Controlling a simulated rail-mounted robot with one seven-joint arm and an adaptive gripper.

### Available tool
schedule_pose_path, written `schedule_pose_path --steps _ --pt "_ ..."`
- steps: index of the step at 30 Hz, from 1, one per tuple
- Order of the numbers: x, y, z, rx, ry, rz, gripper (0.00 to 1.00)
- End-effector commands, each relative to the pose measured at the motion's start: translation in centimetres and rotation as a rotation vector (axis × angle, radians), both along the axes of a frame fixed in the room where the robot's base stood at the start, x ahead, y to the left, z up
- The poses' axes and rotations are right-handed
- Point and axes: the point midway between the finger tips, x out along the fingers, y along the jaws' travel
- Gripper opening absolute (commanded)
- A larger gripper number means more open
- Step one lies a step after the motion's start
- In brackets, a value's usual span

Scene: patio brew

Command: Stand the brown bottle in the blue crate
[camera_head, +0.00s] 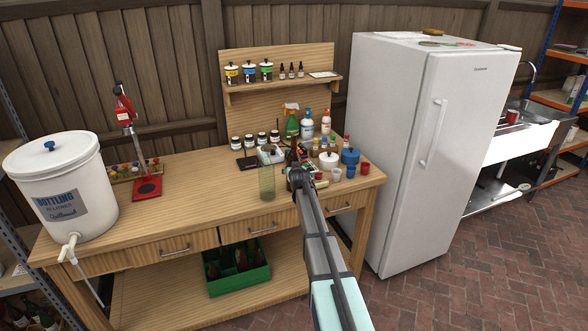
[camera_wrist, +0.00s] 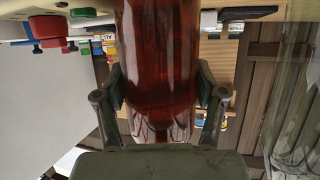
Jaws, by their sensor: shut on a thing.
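The brown bottle (camera_wrist: 160,50) fills the middle of the wrist view, a reddish-brown glass body between my two fingers. My gripper (camera_wrist: 160,88) is shut on it, with a finger against each side. In the head view my gripper (camera_head: 298,168) is over the right part of the workbench, seen from behind. There the bottle is mostly hidden by my arm and blends with the items behind. I cannot tell its height above the bench. I see no blue crate in either view.
A green crate (camera_head: 240,281) with dark bottles stands on the shelf under the workbench (camera_head: 205,185). A clear greenish cylinder (camera_head: 267,184) stands close left of my gripper. Small jars, cups and a blue pot (camera_head: 350,157) crowd the right. A white bucket (camera_head: 65,180) stands left.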

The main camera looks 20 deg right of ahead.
Motion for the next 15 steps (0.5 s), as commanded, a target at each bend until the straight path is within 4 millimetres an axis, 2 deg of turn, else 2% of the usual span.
schedule_pose_path --steps 5,6,8,15 --pt "0.04 0.00 -0.04 -0.001 -0.005 0.000 0.17" --pt "-0.01 0.00 -0.28 0.000 0.000 0.000 0.73" --pt "0.00 0.00 -0.19 0.000 0.000 0.000 0.95" --pt "0.00 0.00 -0.18 0.000 0.000 0.000 0.95"
